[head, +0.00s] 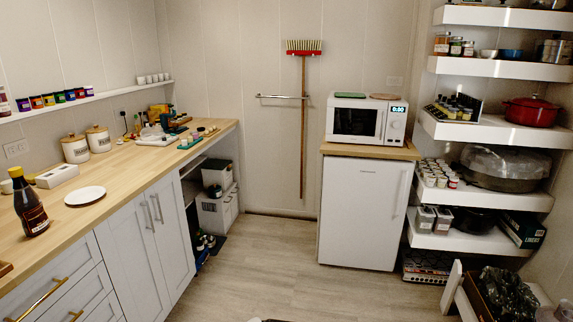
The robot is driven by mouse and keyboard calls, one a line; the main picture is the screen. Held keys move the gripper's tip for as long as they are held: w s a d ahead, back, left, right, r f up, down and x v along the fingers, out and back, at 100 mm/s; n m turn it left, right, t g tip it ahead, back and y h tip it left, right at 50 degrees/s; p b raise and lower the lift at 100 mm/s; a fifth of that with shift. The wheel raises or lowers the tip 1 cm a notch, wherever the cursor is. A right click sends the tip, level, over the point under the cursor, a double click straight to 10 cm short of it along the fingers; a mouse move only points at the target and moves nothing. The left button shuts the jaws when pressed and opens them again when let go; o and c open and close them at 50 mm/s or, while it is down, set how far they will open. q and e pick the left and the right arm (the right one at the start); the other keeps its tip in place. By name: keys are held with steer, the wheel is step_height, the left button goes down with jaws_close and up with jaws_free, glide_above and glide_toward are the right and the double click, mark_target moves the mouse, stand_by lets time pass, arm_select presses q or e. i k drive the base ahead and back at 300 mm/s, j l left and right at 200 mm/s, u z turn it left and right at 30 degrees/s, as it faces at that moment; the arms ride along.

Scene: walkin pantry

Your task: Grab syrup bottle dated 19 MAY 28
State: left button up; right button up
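A dark brown bottle (29,208) with a yellow cap and a dark label stands upright on the wooden counter at the left. Its label is too small to read, so I cannot tell its date or whether it is syrup. Another dark bottle (4,104) is partly cut off at the left edge, on the narrow wall shelf. No date shows on it. Neither of my grippers is in view.
The wooden counter (120,172) holds a white plate (85,195), a white box (57,176) and two canisters (75,149). A fridge (362,212) with a microwave (366,119) stands at the back. Loaded shelves (496,133) line the right. The middle floor (270,265) is clear.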

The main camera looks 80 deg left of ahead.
mark_target(27, 205)
steer(key=u, duration=4.3)
steer(key=i, duration=0.1)
